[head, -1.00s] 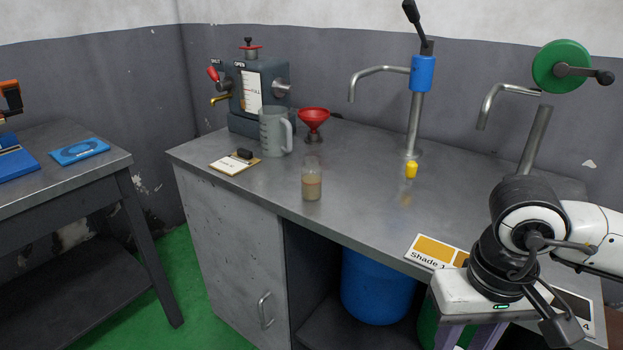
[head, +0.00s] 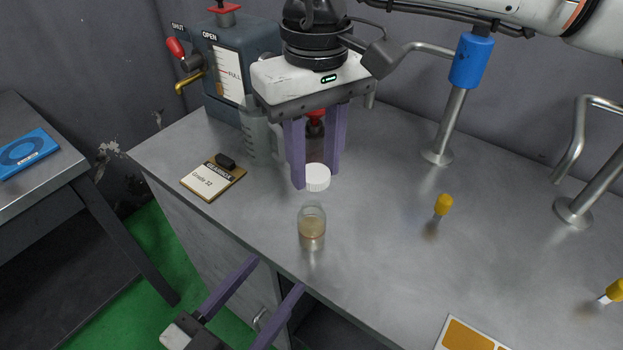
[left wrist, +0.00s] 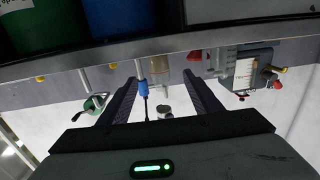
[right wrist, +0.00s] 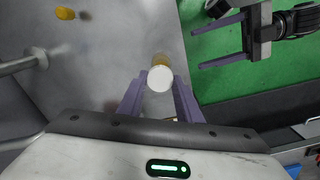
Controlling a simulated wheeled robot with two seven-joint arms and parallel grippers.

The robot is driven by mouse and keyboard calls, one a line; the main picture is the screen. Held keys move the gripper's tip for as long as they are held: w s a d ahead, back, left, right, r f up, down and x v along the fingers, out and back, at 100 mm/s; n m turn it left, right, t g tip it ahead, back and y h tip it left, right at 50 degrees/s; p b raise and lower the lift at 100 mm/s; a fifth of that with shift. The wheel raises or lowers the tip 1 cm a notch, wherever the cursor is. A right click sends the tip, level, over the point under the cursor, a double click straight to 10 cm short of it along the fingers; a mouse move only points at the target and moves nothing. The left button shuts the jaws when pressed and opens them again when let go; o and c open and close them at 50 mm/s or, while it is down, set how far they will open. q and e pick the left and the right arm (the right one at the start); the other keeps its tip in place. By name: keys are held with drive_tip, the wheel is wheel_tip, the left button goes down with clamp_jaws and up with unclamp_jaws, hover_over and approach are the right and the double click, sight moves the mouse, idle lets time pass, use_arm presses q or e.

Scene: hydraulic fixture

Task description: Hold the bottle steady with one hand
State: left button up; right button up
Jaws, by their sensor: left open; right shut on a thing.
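The bottle (head: 312,232) is a small clear jar with beige contents, upright and uncapped on the grey bench near its front edge. My right gripper (head: 316,177) is shut on a white cap (head: 317,177), above and behind the bottle and apart from it. In the right wrist view the cap (right wrist: 160,78) hides most of the bottle (right wrist: 161,59). My left gripper (head: 277,272) is open and empty, low at the bench's front edge, its fingers pointing towards the bottle without touching it. The bottle also shows beyond the left fingers in the left wrist view (left wrist: 159,62).
A clear jug (head: 260,145) and a red funnel (head: 316,117) stand behind, partly hidden by my right gripper. A card on a clipboard (head: 212,177) lies left of the bottle. A yellow-topped piece (head: 443,205) and a blue-collared pump (head: 450,110) stand right. Bench around the bottle is clear.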

sight(304, 238)
drive_tip(key=shift+w+a+r, duration=0.25)
drive_tip(key=shift+w+r, duration=0.05)
drive_tip(key=shift+r, duration=0.05)
drive_tip(key=shift+s, duration=0.3)
use_arm(q)
drive_tip(key=x, duration=0.4)
drive_tip(key=r+x, duration=0.1)
drive_tip(key=x, duration=0.7)
drive_tip(key=shift+s+d+r, duration=0.1)
drive_tip(key=shift+d+r, duration=0.05)
drive_tip(key=shift+d, duration=0.05)
use_arm(e)
drive_tip(key=shift+w, duration=0.1)
use_arm(q)
drive_tip(key=shift+c, duration=0.4)
clamp_jaws()
use_arm(e)
drive_tip(key=shift+f, duration=2.5)
